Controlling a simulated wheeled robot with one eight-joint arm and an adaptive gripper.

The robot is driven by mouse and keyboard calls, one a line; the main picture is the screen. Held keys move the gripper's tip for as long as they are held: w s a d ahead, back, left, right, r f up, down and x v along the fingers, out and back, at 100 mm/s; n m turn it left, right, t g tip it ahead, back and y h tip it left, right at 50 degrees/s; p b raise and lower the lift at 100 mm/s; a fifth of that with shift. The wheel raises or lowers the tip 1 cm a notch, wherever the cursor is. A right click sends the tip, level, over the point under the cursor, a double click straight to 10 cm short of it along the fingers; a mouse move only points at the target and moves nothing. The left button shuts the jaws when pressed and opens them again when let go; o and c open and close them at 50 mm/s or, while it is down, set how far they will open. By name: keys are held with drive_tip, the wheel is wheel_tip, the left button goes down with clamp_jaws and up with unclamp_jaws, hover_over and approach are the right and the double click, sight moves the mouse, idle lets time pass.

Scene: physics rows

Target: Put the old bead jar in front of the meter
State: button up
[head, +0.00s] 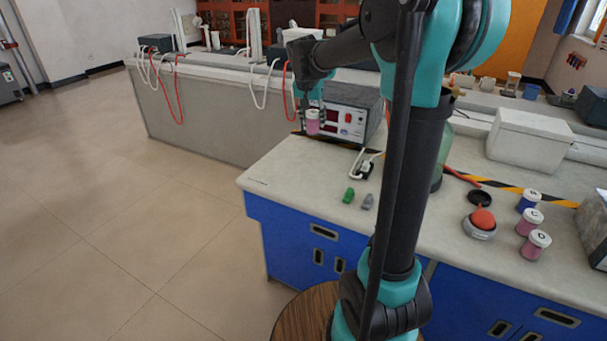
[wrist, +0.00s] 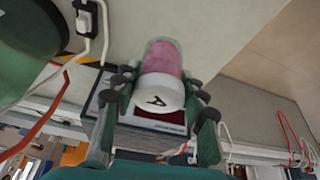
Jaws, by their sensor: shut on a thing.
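My gripper (head: 311,108) is shut on a jar (head: 313,123) with pink contents, held upright just in front of the meter. In the wrist view my gripper (wrist: 161,86) has its fingers on both sides of the jar (wrist: 163,58); its white lid is marked A. The meter (head: 350,108) is a grey box with red displays on the bench, partly hidden by my arm and the jar. In the wrist view part of the meter (wrist: 150,123) shows behind the lid. I cannot tell if the jar's base touches the bench.
Jars with white lids marked B (head: 528,201), C (head: 530,222) and D (head: 536,245) stand at the right of the bench (head: 300,180). A green block (head: 348,195), a grey block (head: 367,201) and a white plug (head: 368,168) lie nearer. The bench's left front corner is clear.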

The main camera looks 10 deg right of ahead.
drive_tip(key=r, duration=0.1)
drive_tip(key=s+r, duration=0.1)
drive_tip(key=shift+s+r+m, duration=0.1)
drive_tip(key=shift+r+m, duration=0.2)
wheel_tip(320, 180, down, 20)
drive_tip(key=shift+r, duration=0.2)
drive_tip(key=shift+f, duration=0.1)
drive_tip(key=o, duration=1.2)
